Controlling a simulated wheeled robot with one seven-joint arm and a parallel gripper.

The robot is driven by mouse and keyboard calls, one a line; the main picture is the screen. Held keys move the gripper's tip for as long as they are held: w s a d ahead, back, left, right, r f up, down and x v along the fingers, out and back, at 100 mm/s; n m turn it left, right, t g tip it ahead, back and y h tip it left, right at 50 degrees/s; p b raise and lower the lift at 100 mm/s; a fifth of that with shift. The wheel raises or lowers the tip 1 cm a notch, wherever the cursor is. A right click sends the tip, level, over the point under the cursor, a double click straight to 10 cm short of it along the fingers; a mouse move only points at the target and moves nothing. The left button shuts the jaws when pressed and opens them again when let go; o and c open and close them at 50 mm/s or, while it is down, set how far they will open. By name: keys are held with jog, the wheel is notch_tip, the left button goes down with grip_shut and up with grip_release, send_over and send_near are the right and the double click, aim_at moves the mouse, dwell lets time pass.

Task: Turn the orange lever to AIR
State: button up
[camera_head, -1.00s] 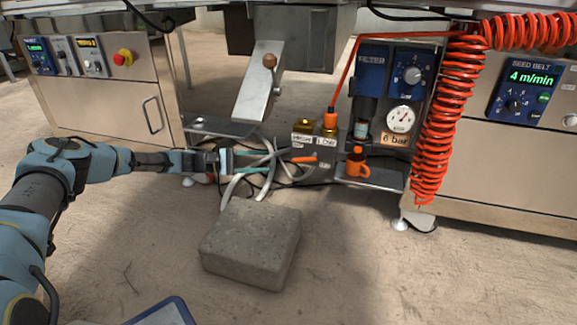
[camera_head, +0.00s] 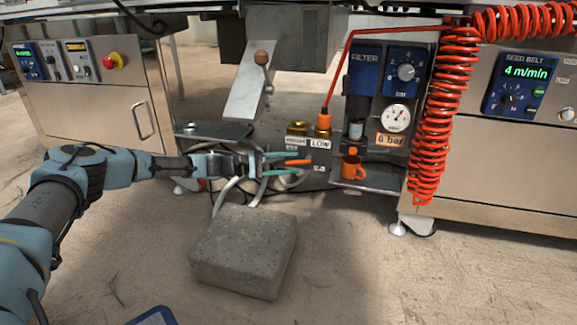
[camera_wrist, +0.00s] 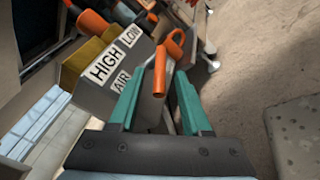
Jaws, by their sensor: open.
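The orange lever (camera_head: 297,162) sticks out to the left from the front of the grey valve block (camera_head: 318,172), under brass fittings. In the wrist view the lever (camera_wrist: 159,72) stands between my fingertips, with its end toward me. The block there carries HIGH, LOW and AIR labels; the AIR label (camera_wrist: 121,81) is beside the lever, partly behind a finger. My gripper (camera_head: 281,163) is open, its teal fingers on either side of the lever's end. In the wrist view my gripper (camera_wrist: 158,90) is also open. I cannot tell whether a finger touches the lever.
An orange mug (camera_head: 352,167) stands on a small shelf right of the block. A filter unit with gauge (camera_head: 396,118) and a red coiled hose (camera_head: 440,120) are further right. A concrete block (camera_head: 243,252) lies on the floor below my gripper. Pale hoses (camera_head: 228,190) hang behind it.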

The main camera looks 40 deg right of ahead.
grip_shut()
dwell(0.3)
jog(key=shift+r, duration=0.1)
jog(key=r+y+p, duration=0.1)
jog(key=p, duration=0.2)
jog(key=shift+r+t+p, duration=0.2)
jog(key=shift+t+p, duration=0.15)
jog(key=shift+t, duration=0.05)
jog(key=shift+r+m+t+y+p, duration=0.15)
jog(key=shift+m+t+y+p, duration=0.25)
jog(key=shift+p, duration=0.55)
jog(key=shift+y+p, duration=0.3)
jog(key=shift+p, duration=0.05)
jog(key=shift+f, duration=0.2)
